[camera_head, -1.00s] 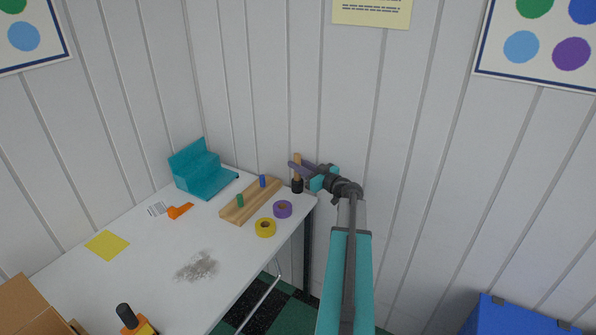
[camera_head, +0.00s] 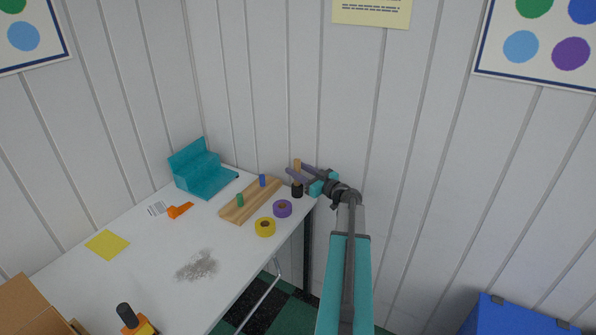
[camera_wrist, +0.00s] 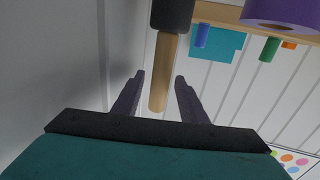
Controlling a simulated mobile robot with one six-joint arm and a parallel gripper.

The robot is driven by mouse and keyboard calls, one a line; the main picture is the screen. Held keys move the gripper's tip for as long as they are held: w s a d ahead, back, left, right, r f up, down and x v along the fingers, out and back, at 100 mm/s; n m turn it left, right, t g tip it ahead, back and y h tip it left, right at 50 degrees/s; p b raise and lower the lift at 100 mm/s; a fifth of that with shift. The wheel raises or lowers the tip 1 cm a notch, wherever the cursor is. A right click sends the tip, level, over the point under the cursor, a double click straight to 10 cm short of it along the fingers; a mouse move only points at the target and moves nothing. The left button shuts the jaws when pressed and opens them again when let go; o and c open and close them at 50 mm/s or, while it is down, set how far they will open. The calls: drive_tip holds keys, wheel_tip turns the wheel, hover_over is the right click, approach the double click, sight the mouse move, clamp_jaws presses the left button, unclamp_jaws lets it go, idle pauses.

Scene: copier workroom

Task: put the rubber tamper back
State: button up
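The rubber tamper (camera_head: 297,191) has a pale wooden handle and a black base. It stands upright at the table's far right corner, beside the wooden board's end. In the wrist view its handle (camera_wrist: 163,75) points down the picture, with the black end at the top. My gripper (camera_head: 298,172) is open, with its two purple fingers on either side of the handle. In the wrist view the fingers (camera_wrist: 159,78) show gaps to the handle on both sides. The fingers partly hide the handle in the head view.
A wooden board (camera_head: 236,212) with a blue peg (camera_head: 262,181) and a green peg (camera_head: 240,200) lies beside the tamper. Purple tape (camera_head: 282,209) and yellow tape (camera_head: 265,228) sit in front. A teal stepped stand (camera_head: 200,172) is farther left. The wall is close behind.

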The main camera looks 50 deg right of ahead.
drive_tip(key=shift+r, duration=0.1)
drive_tip(key=shift+s, duration=0.2)
drive_tip(key=s+b, duration=0.1)
drive_tip(key=s, duration=1)
drive_tip(key=shift+s+a, duration=0.15)
drive_tip(key=shift+s, duration=0.15)
idle(0.5)
